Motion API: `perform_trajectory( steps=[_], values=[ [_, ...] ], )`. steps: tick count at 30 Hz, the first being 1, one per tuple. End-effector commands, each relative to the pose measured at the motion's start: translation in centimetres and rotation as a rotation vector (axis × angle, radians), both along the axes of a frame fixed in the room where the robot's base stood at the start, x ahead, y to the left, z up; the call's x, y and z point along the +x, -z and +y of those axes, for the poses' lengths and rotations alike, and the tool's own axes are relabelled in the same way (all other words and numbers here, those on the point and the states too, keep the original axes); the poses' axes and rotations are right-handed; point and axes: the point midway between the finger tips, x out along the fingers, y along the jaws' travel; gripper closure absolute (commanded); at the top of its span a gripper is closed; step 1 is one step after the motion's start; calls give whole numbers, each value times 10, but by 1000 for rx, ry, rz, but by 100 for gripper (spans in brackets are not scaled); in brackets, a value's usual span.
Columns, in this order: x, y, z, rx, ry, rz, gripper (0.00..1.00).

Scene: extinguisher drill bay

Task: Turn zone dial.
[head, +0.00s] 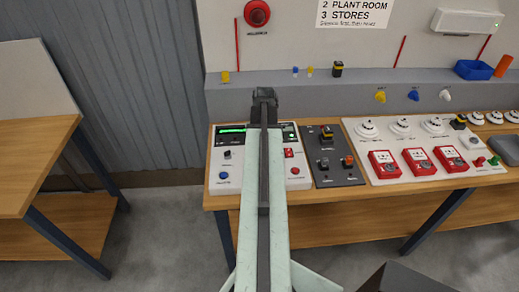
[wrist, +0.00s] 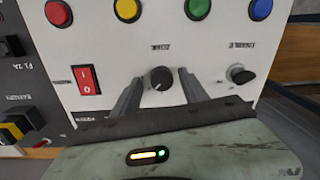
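In the wrist view, a round black dial (wrist: 161,77) with a pale pointer mark sits on the white control panel (wrist: 215,50). My gripper (wrist: 162,76) is open, with one grey finger on each side of the dial. Gaps show between the fingers and the dial, and nothing is held. A second black knob (wrist: 240,75) is to the right, outside the fingers. In the head view, my arm covers the middle of the white panel (head: 215,187), hiding the central dial.
A red rocker switch (wrist: 87,80) is left of my fingers. Red, yellow, green (wrist: 197,8) and blue buttons line the wrist view's top. In the head view, a dark switch panel (head: 345,178) and red call boxes (head: 384,164) stand right on the wooden bench (head: 400,190).

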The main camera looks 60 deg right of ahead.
Motion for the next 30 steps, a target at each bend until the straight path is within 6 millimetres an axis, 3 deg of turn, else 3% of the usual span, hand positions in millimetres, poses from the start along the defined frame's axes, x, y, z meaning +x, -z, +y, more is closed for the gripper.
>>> perform_trajectory(
  steps=[11,24,30],
  values=[
    [1,-4,0,-1,0,-4,47],
    [-2,-74,-3,-1,0,-2,47],
    [-3,-80,-3,-1,0,-2,47]
  ],
)
